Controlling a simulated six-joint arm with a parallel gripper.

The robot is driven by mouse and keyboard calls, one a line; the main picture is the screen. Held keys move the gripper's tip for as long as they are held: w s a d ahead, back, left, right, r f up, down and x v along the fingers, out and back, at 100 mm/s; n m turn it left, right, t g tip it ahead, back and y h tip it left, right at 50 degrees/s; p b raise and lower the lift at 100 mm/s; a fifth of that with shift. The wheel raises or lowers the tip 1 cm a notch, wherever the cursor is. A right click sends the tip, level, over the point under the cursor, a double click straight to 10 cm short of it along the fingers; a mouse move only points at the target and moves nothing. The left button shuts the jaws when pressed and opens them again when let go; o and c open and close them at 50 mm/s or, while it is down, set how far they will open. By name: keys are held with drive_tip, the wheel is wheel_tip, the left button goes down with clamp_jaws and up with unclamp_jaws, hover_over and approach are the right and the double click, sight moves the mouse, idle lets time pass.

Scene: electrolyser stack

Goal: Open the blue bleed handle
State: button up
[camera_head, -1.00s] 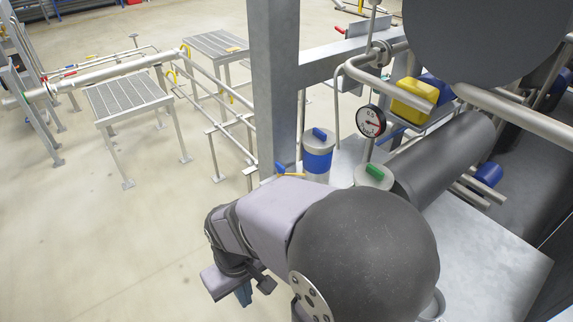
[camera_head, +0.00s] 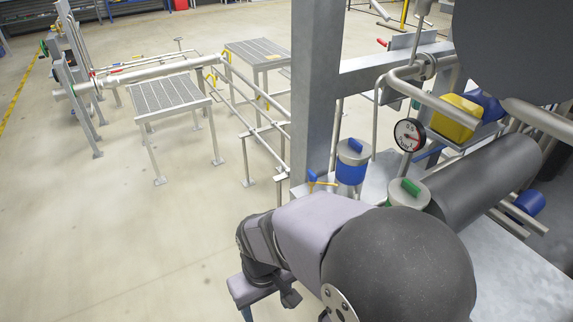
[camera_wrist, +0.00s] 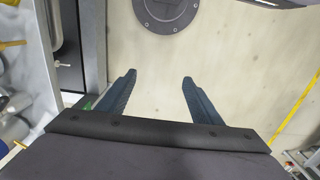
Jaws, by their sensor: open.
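A blue handle (camera_head: 355,145) sits on the lid of a grey canister with a blue band (camera_head: 350,172) in the head view. A smaller blue handle (camera_head: 312,175) with an orange-yellow part stands just left of it at the bench edge. I cannot tell which of the two is the bleed handle. My gripper (camera_wrist: 158,77) is open and empty in the wrist view, with bare floor between its dark blue fingers. In the head view it is low, at the bottom edge, left of and apart from both handles, and largely cut off. Neither blue handle can be made out clearly in the wrist view.
A green handle (camera_head: 410,186) tops a second canister to the right. A pressure gauge (camera_head: 409,135), a dark cylinder (camera_head: 485,180) and a yellow block (camera_head: 455,118) stand behind. A grey post (camera_head: 316,90) rises close behind the handles. Floor at left is open.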

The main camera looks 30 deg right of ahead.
drive_tip(key=s+f+g+b, duration=0.35)
drive_tip(key=f+b, duration=0.35)
drive_tip(key=f, duration=0.7)
drive_tip(key=m+t+h+b, duration=0.4)
drive_tip(key=m+h+b, duration=1.1)
drive_tip(key=m+h, duration=0.3)
approach(311, 176)
drive_tip(key=shift+w+d+p, duration=0.15)
drive_tip(key=shift+d+p, duration=0.45)
drive_tip(key=shift+d, duration=3.4)
